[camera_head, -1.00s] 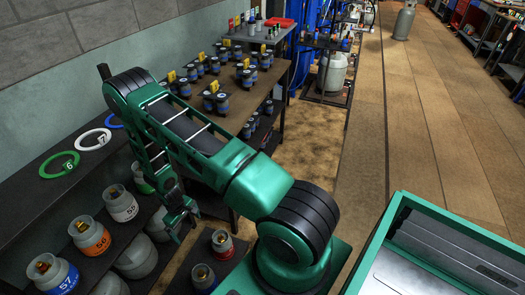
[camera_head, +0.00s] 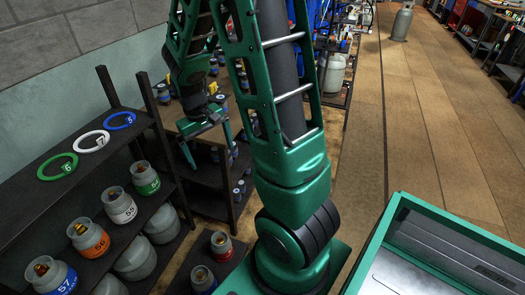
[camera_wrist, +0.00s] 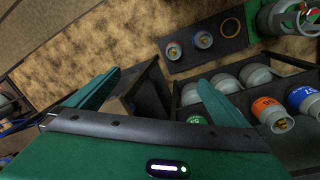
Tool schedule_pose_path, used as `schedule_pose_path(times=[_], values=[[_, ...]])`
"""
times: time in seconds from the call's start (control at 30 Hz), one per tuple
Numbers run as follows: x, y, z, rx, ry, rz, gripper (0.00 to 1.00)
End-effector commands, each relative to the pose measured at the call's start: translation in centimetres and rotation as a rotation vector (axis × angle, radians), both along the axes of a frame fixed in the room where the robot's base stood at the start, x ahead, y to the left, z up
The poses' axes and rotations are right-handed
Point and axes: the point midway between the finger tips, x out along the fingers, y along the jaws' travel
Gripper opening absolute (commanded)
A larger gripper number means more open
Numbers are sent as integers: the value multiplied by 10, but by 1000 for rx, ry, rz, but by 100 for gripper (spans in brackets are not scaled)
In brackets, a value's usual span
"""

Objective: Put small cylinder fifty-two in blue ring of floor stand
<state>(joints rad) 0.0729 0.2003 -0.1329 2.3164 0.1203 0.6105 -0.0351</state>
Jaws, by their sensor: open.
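My gripper (camera_head: 209,152) is open and empty, pointing down beside the dark shelf with small blue cylinders (camera_head: 163,94). Its spread fingers also show in the wrist view (camera_wrist: 160,78), with nothing between them. I cannot read fifty-two on any small cylinder, and my arm hides many of them. The dark floor stand (camera_wrist: 226,50) holds a red-banded cylinder (camera_wrist: 173,50) and a blue-banded cylinder (camera_wrist: 203,40); they also show low in the head view. A yellow ring (camera_wrist: 230,27) lies on the stand. I cannot make out a blue ring there.
A dark rack at left holds large cylinders with green (camera_head: 145,179), white (camera_head: 120,206), orange (camera_head: 90,238) and blue (camera_head: 53,276) bands. Green (camera_head: 58,166), white (camera_head: 92,141) and blue (camera_head: 120,120) rings lie on its top.

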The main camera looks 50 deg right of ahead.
Motion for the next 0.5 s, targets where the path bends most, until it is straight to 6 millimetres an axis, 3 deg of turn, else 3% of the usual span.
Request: schedule_pose_path(times=[0.03, 0.2, 0.5], values=[[-13, -3, 17, 4, -10, -24, 100], [-64, -8, 59, 22, -16, -105, 100], [-159, 0, 109, 77, -31, -237, 100]])
